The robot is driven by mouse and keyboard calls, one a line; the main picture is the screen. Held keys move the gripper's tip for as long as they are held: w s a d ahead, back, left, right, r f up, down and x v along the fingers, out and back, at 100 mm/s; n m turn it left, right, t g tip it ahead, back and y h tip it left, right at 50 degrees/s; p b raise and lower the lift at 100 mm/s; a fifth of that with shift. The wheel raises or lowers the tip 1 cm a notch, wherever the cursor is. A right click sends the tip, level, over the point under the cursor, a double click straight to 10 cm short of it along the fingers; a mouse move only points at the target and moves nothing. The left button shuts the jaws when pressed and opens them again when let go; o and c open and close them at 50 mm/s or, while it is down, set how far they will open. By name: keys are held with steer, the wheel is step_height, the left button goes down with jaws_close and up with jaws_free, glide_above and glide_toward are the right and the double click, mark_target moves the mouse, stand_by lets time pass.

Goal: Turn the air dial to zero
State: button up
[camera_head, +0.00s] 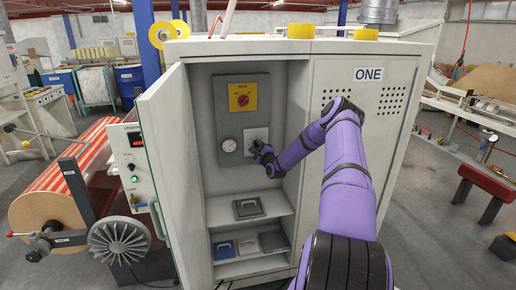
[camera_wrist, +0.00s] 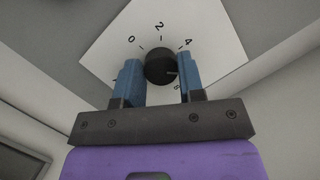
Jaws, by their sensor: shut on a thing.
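The air dial is a round black knob (camera_wrist: 160,64) on a white scale plate (camera_wrist: 115,40) marked 0, 2, 4 and a partly hidden 6. A faint light mark on the knob appears to point right and slightly down, between 4 and 6. My gripper (camera_wrist: 160,72) has its blue fingers on either side of the knob and is shut on it. In the head view, my gripper (camera_head: 264,155) reaches into the open cabinet and covers the knob. The plate (camera_head: 256,134) shows just above it.
A round gauge (camera_head: 229,146) sits left of the dial, below a red switch on a yellow plate (camera_head: 242,97). The cabinet's open door (camera_head: 172,150) and its side wall flank my arm. Shelves below hold several handled pieces (camera_head: 248,208).

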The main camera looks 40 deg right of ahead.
steer(key=n+y, duration=0.1)
steer(key=n, duration=0.3)
steer(key=shift+r+n+g+y, duration=0.15)
steer(key=shift+n+g+y, duration=0.25)
steer(key=n, duration=0.3)
steer(key=shift+n+g+y, duration=0.3)
steer(key=shift+g, duration=0.1)
steer(key=n+g, duration=0.1)
steer(key=n, duration=0.3)
steer(key=n+g, duration=0.1)
steer(key=n, duration=0.2)
steer(key=shift+g, duration=0.3)
steer(key=n+g+h, duration=0.1)
steer(key=n, duration=0.3)
steer(key=n+g+h, duration=0.1)
steer(key=shift+w+a+n, duration=0.1)
steer(key=shift+a+n, duration=0.05)
steer(key=shift+n, duration=0.15)
steer(key=n+h, duration=0.1)
steer(key=n, duration=0.1)
steer(key=n+g+h, duration=0.1)
steer(key=n, duration=0.1)
steer(key=shift+g, duration=0.3)
steer(key=shift+h, duration=0.3)
